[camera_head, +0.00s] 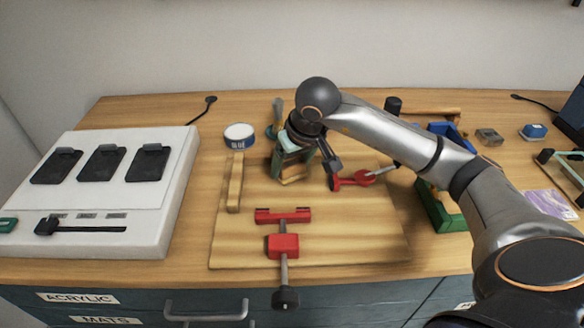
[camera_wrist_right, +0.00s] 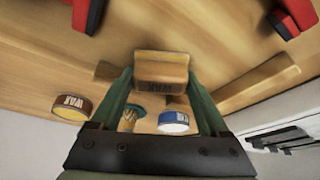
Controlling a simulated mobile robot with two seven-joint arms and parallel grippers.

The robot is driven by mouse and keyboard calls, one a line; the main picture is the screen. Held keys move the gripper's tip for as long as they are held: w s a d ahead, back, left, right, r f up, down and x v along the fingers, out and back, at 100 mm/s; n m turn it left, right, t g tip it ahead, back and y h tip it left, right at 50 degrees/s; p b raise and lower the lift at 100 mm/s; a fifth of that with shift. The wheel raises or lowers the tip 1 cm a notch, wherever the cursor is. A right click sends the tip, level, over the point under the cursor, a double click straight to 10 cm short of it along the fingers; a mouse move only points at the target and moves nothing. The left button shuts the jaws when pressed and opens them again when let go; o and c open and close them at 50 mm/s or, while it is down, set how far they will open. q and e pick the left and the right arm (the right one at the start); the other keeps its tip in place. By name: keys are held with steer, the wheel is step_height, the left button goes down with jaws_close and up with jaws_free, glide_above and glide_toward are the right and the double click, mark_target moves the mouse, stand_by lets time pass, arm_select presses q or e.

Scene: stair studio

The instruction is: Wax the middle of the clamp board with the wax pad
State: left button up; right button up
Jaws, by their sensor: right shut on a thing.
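The clamp board (camera_head: 335,245) is a pale wooden board in the middle of the bench. Red clamps stand at its front (camera_head: 284,245) and right side (camera_head: 352,180), and a wooden strip (camera_head: 235,182) lies along its left. My right gripper (camera_head: 293,167) is over the board's back left part, pointing down. Its green fingers are shut on the wax pad (camera_wrist_right: 162,70), a tan block with lettering. In the head view the pad (camera_head: 293,179) is partly hidden by the fingers. I cannot tell whether it touches the board. My left gripper is not in view.
A blue tin with a white lid (camera_head: 240,133) stands behind the board's left. The right wrist view also shows a brown tin labelled WAX (camera_wrist_right: 72,107). A white panel unit (camera_head: 120,190) stands left. Green and blue bins (camera_head: 441,212) are right. The board's middle is bare.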

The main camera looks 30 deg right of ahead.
mark_target(273, 182)
steer(key=shift+w+a+r, duration=0.4)
steer(key=shift+w+a, duration=0.2)
steer(key=shift+s+a+f, duration=0.1)
steer(key=shift+a, duration=0.35)
steer(key=shift+s+a, duration=0.25)
steer(key=shift+s+a+f, duration=0.1)
steer(key=shift+s+a, duration=0.15)
steer(key=shift+s, duration=0.25)
steer(key=shift+s+a, duration=0.2)
steer(key=shift+s, duration=0.3)
steer(key=shift+s+a+f, duration=0.1)
steer(key=shift+s+a, duration=0.35)
steer(key=shift+s, duration=0.4)
steer(key=shift+s+a+f, duration=0.1)
steer(key=shift+s+a, duration=0.35)
steer(key=shift+s, duration=0.4)
steer(key=shift+w+a+b, duration=0.45)
steer(key=shift+w+a, duration=0.15)
steer(key=shift+a, duration=0.3)
steer(key=shift+w+d+f+b, duration=0.2)
steer(key=shift+w+d+b, duration=0.5)
steer(key=shift+w, duration=0.35)
steer(key=shift+w+d+b, duration=0.2)
steer(key=shift+w+d, duration=0.2)
steer(key=shift+w, duration=0.2)
steer(key=shift+w+d+b, duration=0.2)
steer(key=shift+w+d, duration=0.15)
steer(key=shift+w, duration=0.25)
steer(key=shift+w+d, duration=0.55)
steer(key=shift+w, duration=0.35)
